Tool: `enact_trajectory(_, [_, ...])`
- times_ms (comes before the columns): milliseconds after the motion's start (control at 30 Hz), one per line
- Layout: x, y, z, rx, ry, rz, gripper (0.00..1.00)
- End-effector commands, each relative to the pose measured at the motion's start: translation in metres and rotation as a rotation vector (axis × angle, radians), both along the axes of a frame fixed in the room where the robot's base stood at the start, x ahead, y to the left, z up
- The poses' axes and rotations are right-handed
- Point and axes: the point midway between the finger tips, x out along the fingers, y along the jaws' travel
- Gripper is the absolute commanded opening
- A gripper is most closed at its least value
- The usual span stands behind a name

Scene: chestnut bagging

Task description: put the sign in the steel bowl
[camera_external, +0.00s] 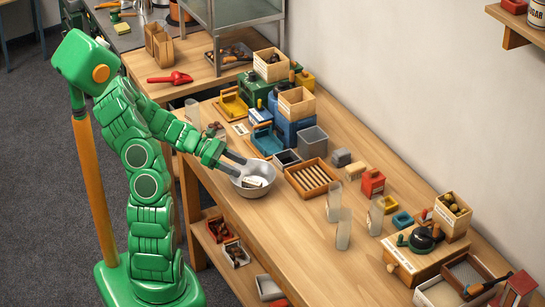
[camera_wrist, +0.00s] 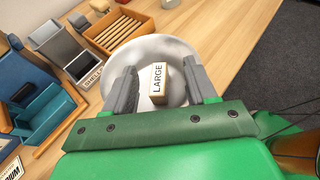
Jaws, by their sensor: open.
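The steel bowl (camera_external: 263,187) stands near the front edge of the wooden bench in the external view. It also shows in the wrist view (camera_wrist: 184,47). The sign (camera_wrist: 158,85), a small pale block reading LARGE, is inside the bowl. It shows in the external view (camera_external: 253,182) as a small white piece with dark marks. My gripper (camera_wrist: 160,84) is open, with its grey fingers apart on either side of the sign at the bowl. I cannot tell whether either finger touches the sign. My gripper (camera_external: 239,165) reaches over the bowl's left rim in the external view.
A slatted wooden tray (camera_external: 312,179) stands right of the bowl. A blue scoop-like tray (camera_external: 266,141) and a grey bin (camera_external: 312,141) are behind it. Clear tubes (camera_external: 344,229) stand farther right. The bench front (camera_external: 275,225) is clear. Another sign (camera_wrist: 92,76) lies beside a dark tray.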

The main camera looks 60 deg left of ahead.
Motion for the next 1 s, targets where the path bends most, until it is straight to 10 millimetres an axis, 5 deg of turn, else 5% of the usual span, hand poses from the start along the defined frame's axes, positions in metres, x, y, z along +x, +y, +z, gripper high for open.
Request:
enact_trajectory(500, [-0.055, 0.057, 0.032, 0.004, 0.0, 0.004, 0.56])
enact_trajectory(1000, [-0.062, 0.062, 0.036, 0.001, 0.001, 0.0, 0.56])
